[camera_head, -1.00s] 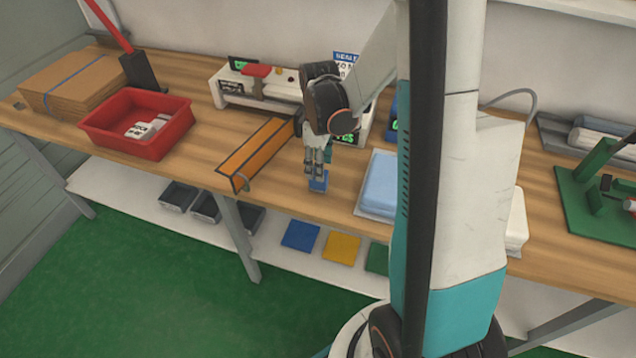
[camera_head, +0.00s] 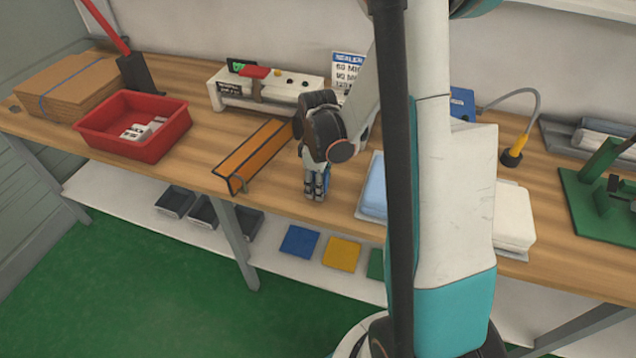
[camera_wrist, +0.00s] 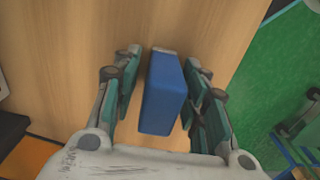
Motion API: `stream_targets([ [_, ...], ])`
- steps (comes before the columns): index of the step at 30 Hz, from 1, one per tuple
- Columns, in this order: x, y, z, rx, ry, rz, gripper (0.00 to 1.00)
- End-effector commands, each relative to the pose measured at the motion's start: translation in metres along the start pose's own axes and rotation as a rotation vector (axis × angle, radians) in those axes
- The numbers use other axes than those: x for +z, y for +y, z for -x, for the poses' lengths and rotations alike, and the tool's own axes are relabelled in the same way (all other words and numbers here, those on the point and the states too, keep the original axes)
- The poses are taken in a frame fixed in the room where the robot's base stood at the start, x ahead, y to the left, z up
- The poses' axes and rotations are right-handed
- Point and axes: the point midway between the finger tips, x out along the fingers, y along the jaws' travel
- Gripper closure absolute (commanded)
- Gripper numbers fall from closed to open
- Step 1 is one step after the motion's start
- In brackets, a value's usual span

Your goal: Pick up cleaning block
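The cleaning block is a blue block (camera_wrist: 162,95) with a pale strip at its far end, standing on the wooden bench. In the wrist view my gripper (camera_wrist: 161,95) is open, with its teal-padded fingers on either side of the block. A gap shows on the left, and a narrower one on the right. In the head view my gripper (camera_head: 316,184) is low at the bench's front part, and only a sliver of the blue block shows beside the fingers. The rest is hidden behind my gripper.
An orange rail (camera_head: 250,157) lies left of my gripper. A red bin (camera_head: 134,148) with white pieces stands farther left. A pale blue pad (camera_head: 373,190) and a white pad (camera_head: 514,222) lie to the right. The bench's front edge is close to my gripper.

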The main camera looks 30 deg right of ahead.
Motion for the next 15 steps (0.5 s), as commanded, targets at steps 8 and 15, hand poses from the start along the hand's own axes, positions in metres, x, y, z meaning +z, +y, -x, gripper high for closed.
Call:
stream_targets([
  [8, 0.0, 0.0, 0.0002, 0.0, 0.0, 0.0, 1.0],
  [15, 0.0, 0.0, 0.0016, 0.0, 0.0, 0.0, 1.0],
])
